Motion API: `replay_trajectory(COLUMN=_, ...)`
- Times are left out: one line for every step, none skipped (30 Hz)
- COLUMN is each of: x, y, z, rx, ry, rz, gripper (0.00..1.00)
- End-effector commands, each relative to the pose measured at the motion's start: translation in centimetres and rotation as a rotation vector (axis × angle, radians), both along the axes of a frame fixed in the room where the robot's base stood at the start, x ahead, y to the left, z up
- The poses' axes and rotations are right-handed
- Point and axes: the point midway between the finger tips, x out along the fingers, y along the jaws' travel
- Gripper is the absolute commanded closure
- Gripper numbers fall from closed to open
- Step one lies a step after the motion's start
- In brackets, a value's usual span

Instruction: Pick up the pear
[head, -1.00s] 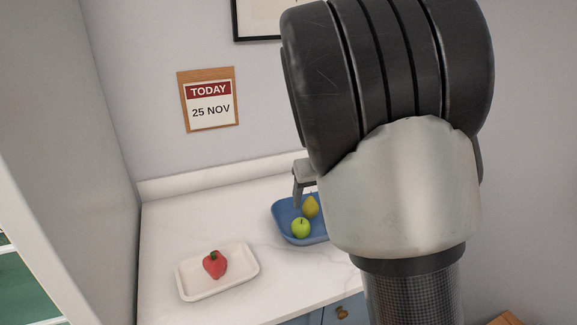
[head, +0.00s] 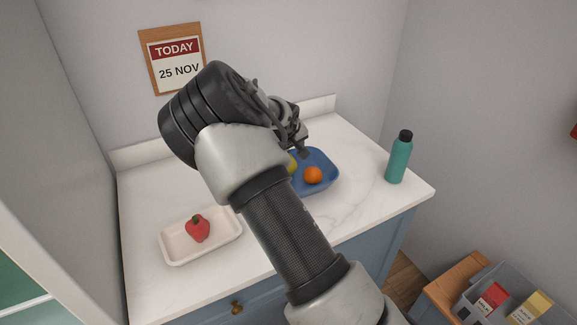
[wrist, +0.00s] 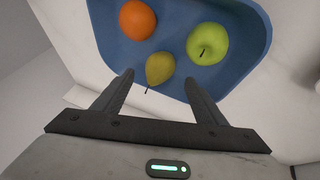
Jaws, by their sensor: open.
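The yellow-green pear (wrist: 160,68) lies in a blue tray (wrist: 235,76), with its stem toward my gripper in the wrist view. My gripper (wrist: 158,78) is open and empty, its two fingers on either side of the pear in that picture. I cannot tell how far they are above it. In the head view my gripper (head: 302,150) is over the back of the blue tray (head: 330,180). My arm hides the tray's left part, and only a sliver of yellow-green fruit shows beside it.
In the same tray are an orange (wrist: 137,19) and a green apple (wrist: 207,43), close to the pear. A white tray (head: 172,250) with a red pepper (head: 197,228) is at left. A teal bottle (head: 396,157) stands at right. Walls close the counter's back.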

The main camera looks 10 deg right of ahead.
Motion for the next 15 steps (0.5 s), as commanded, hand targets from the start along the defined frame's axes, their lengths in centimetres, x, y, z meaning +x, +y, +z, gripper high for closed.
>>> replay_trajectory(x=0.2, y=-0.1, z=-0.4, rx=-0.001, ry=0.001, rz=-0.001, gripper=0.35)
replay_trajectory(x=0.3, y=-0.2, z=-0.5, rx=0.0, ry=0.001, rz=0.0, gripper=0.35)
replay_trajectory(x=0.4, y=-0.2, z=-0.7, rx=0.0, ry=0.0, rz=0.0, gripper=0.35)
replay_trajectory(x=0.4, y=-0.2, z=-0.8, rx=0.0, ry=0.001, rz=0.0, gripper=0.35)
replay_trajectory(x=0.5, y=-0.2, z=-1.0, rx=0.0, ry=0.001, rz=0.0, gripper=0.35)
replay_trajectory(x=0.6, y=-0.3, z=-1.4, rx=0.0, ry=0.002, rz=-0.001, gripper=0.35)
replay_trajectory(x=0.7, y=-0.4, z=-1.7, rx=-0.002, ry=0.002, rz=-0.001, gripper=0.35)
replay_trajectory(x=0.9, y=-0.5, z=-2.1, rx=-0.002, ry=0.002, rz=-0.001, gripper=0.35)
replay_trajectory(x=1.1, y=-0.6, z=-2.7, rx=-0.002, ry=0.003, rz=-0.002, gripper=0.35)
replay_trajectory(x=1.3, y=-0.7, z=-3.2, rx=-0.003, ry=0.004, rz=0.0, gripper=0.35)
replay_trajectory(x=1.4, y=-0.8, z=-3.6, rx=-0.002, ry=0.003, rz=0.0, gripper=0.35)
replay_trajectory(x=1.7, y=-0.9, z=-4.1, rx=-0.003, ry=0.002, rz=-0.001, gripper=0.35)
replay_trajectory(x=2.0, y=-0.9, z=-4.4, rx=-0.003, ry=0.001, rz=-0.001, gripper=0.35)
replay_trajectory(x=2.1, y=-1.0, z=-4.7, rx=-0.003, ry=0.001, rz=-0.001, gripper=0.35)
replay_trajectory(x=2.3, y=-1.0, z=-5.0, rx=-0.002, ry=0.001, rz=-0.001, gripper=0.35)
